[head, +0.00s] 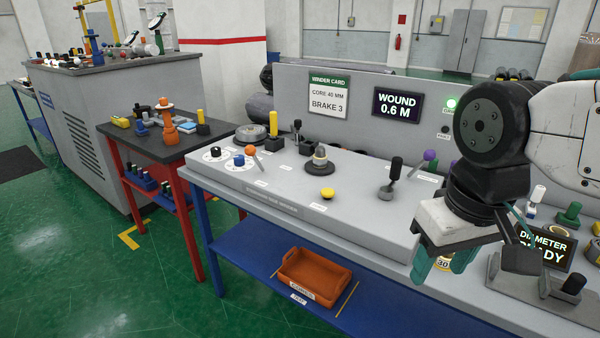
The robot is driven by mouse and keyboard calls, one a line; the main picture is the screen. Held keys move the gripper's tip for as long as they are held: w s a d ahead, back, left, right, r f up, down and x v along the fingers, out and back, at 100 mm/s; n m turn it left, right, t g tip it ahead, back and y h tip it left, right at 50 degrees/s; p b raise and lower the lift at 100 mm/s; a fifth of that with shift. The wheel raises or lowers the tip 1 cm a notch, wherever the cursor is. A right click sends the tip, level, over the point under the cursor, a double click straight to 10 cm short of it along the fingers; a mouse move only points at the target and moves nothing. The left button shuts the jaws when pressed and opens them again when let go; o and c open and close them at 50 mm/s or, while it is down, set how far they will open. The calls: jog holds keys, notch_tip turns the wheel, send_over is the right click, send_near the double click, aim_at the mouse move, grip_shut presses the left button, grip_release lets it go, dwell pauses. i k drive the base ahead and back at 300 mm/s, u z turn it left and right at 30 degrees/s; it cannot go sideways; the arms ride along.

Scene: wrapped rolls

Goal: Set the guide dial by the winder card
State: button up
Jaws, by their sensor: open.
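The winder card (328,95) is on the grey back panel. It reads "CORE 40 MM" and "BRAKE 3"; no guide line is legible on it. Two white dials with dark knobs, a left dial (216,155) and a right dial (239,161), sit at the left end of the sloped grey console (290,190). Their labels and settings are too small to read, so I cannot tell which is the guide dial. My gripper (442,265) is open, pointing down at the console's right end, far from both dials. A yellow-and-white piece marked with a number shows between its fingers.
An orange-knobbed lever (251,151), a dark round knob (320,158), a yellow button (327,194) and a black lever (391,178) stand on the console. The display (397,105) reads "WOUND 0.6 M". An orange bin (310,278) is on the blue shelf below.

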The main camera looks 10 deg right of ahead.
aim_at(239, 159)
jog(key=z, duration=0.05)
jog(key=k, duration=0.6)
jog(key=u, duration=0.6)
jog(key=i, duration=1.55)
jog(key=z, duration=0.35)
